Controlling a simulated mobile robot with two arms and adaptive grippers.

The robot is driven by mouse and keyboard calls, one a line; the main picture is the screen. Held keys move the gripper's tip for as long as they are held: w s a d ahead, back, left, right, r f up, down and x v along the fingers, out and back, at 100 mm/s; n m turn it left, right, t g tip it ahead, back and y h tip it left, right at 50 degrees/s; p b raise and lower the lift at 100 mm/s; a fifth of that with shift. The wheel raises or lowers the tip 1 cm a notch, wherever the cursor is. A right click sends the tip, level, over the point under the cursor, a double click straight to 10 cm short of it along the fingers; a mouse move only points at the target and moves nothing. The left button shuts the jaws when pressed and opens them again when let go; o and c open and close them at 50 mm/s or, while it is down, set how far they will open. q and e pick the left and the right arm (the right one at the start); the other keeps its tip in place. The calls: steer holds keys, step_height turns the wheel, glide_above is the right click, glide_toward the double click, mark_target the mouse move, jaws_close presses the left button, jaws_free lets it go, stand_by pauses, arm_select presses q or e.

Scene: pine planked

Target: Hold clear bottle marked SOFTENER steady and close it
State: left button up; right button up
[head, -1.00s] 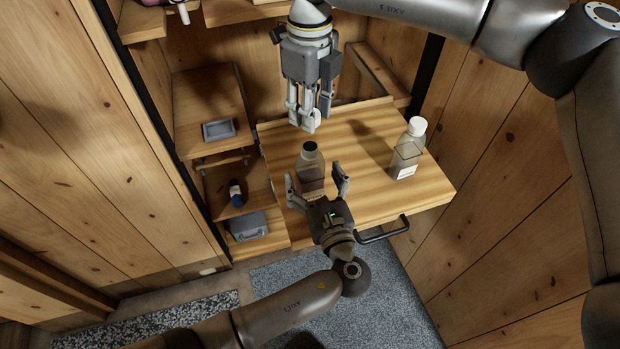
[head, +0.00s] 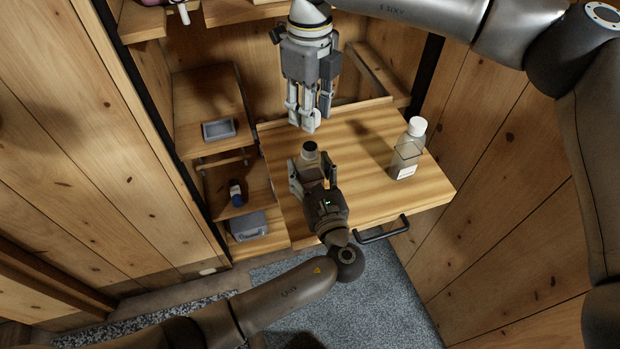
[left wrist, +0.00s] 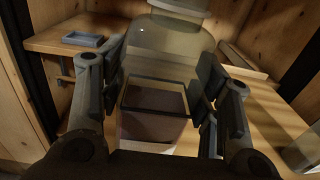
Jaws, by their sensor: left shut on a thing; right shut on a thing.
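A clear bottle (head: 309,157) with brown contents stands upright on the pull-out wooden board. Its top shows dark, with no white cap on it. My left gripper (head: 312,172) is shut on its body from the front. In the left wrist view the bottle (left wrist: 165,60) fills the space between the fingers, with a dark-framed label whose lettering I cannot read. My right gripper (head: 306,116) points down behind and above the bottle, shut on a white cap (head: 314,120) partly hidden by the fingers. The cap is apart from the bottle.
Another clear bottle (head: 407,150) with a white cap stands on the right of the board (head: 370,190). A black handle (head: 382,231) sticks out at the front. Left shelves hold a grey tray (head: 218,130), a dark blue bottle (head: 236,193) and a grey box (head: 248,226).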

mark_target(310, 146)
arm_select(q)
steer(key=c, duration=0.4)
steer(key=shift+o, duration=0.2)
arm_select(e)
steer(key=shift+f, duration=2.5)
steer(key=shift+f, duration=0.9)
steer(key=shift+f, duration=0.5)
